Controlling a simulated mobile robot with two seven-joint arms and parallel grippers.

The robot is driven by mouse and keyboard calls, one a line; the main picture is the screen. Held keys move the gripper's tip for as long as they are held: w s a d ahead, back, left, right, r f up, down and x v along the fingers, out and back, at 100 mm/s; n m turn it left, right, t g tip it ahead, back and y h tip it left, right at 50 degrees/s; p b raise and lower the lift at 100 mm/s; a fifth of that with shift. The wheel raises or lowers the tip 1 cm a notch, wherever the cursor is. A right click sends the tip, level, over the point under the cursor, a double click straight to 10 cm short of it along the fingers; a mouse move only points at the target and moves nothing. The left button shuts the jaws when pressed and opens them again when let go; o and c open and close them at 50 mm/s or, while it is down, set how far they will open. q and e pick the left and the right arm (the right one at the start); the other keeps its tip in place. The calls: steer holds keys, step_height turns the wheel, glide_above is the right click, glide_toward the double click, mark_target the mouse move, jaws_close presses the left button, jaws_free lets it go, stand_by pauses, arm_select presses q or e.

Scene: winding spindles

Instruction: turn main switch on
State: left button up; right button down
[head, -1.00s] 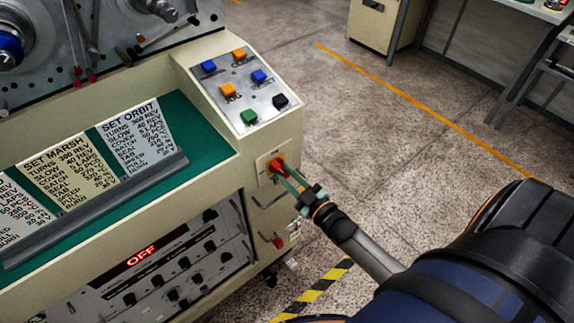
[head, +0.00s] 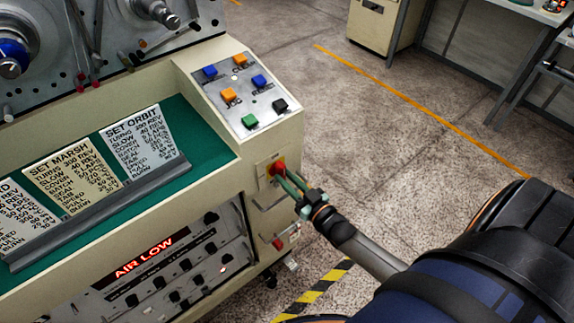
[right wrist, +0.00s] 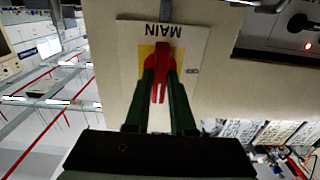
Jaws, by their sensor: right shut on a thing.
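The main switch (head: 277,168) is a red handle on a yellow plate on the cream side of the machine, below the button panel. In the right wrist view the red handle (right wrist: 164,65) sits under the upside-down word MAIN. My right gripper (head: 286,178) reaches it from the lower right. Its two green fingers (right wrist: 161,85) are shut on the handle, one on each side. The display (head: 144,257) on the machine's front reads AIR LOW in red. My left gripper is not in view.
A sloped panel of coloured buttons (head: 245,88) is above the switch. A metal bar handle (head: 270,199) and a red knob (head: 277,243) are below it. Cards (head: 143,137) stand on a green shelf.

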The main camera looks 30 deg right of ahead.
steer(key=c, duration=0.8)
jaws_free()
steer(key=shift+o, duration=0.2)
steer(key=shift+s, duration=0.1)
steer(key=s+d, duration=0.1)
steer(key=s, duration=1.1)
steer(key=shift+s, duration=0.15)
steer(key=s+a+f+g, duration=0.3)
steer(key=a+f+g, duration=0.1)
steer(key=a, duration=0.3)
steer(key=s+a+f+n+g+y, duration=0.1)
steer(key=s+a+f+g, duration=0.2)
steer(key=a, duration=0.3)
steer(key=shift+a+f+g, duration=0.35)
steer(key=shift+g, duration=0.55)
